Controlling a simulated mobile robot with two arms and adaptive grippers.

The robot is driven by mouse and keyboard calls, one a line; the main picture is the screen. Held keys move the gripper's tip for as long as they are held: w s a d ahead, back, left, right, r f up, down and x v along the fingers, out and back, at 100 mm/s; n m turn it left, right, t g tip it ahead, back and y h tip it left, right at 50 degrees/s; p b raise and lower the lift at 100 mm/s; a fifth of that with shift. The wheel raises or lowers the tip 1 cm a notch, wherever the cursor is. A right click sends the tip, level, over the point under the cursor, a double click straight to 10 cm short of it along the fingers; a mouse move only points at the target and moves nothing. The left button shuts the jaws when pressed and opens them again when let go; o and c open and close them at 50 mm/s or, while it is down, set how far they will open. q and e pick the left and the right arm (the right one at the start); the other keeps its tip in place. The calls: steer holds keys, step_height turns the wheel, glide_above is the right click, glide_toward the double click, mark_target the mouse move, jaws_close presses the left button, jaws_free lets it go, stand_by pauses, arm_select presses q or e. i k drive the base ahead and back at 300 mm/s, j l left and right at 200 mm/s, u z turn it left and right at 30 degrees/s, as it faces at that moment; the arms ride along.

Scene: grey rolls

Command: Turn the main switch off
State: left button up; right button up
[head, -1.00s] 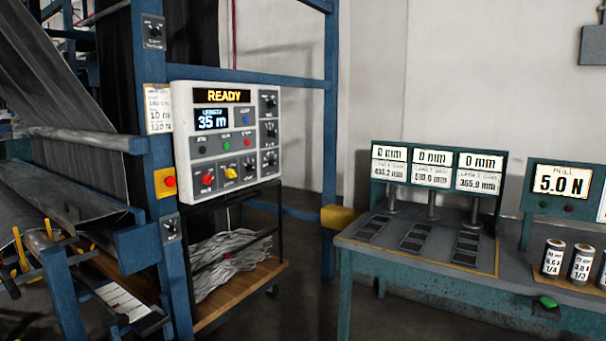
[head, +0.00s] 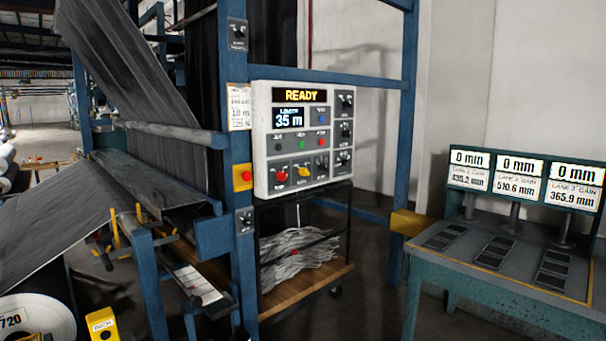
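A light grey control panel (head: 262,125) is in the head view, mounted by a blue post. A small dark switch box (head: 245,221) is on the post below, and another (head: 237,34) is higher up. The labels are too small to tell which one is the main switch. Neither of my grippers is in view.
A red button on a yellow box (head: 242,176) sits left of the panel. A cart (head: 318,284) with pale scrap stands below it. A bench (head: 470,262) with gauges is at the right. Dark floor lies between them. A grey fabric roll (head: 40,314) is lower left.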

mark_target(282, 176)
steer(key=i+l+u, duration=0.1)
steer(key=i+l, duration=0.9)
steer(key=l, duration=0.15)
steer(key=u, duration=0.05)
